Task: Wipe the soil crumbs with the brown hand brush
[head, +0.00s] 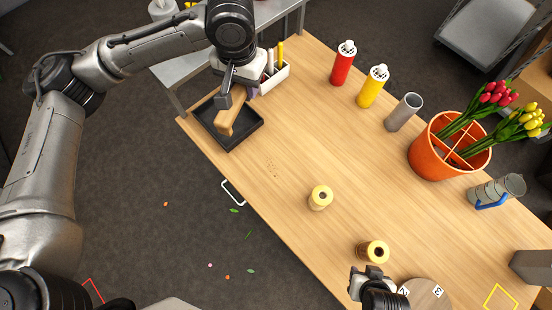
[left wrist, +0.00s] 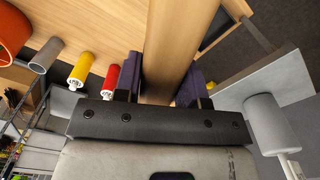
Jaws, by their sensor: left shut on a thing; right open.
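The brown hand brush (head: 236,116) is at the black tray (head: 256,137) at the table's left end. My left gripper (head: 229,95) is shut on it. I cannot tell whether the brush rests in the tray or hangs just above it. In the left wrist view, the brush's wooden body (left wrist: 172,55) runs between the two fingers. Its bristles are hidden. The soil crumbs (head: 270,168) are a faint dark scatter on the wood, right of and below the tray. My right gripper (head: 370,275) is open and empty at the table's front edge, near a spool.
Two yellow spools (head: 320,197) (head: 374,251) stand on the table's front half. A red bottle (head: 343,63), a yellow bottle (head: 372,87) and a grey cylinder (head: 404,112) line the back. An orange pot (head: 424,157) holds tulips. The wood around the crumbs is clear.

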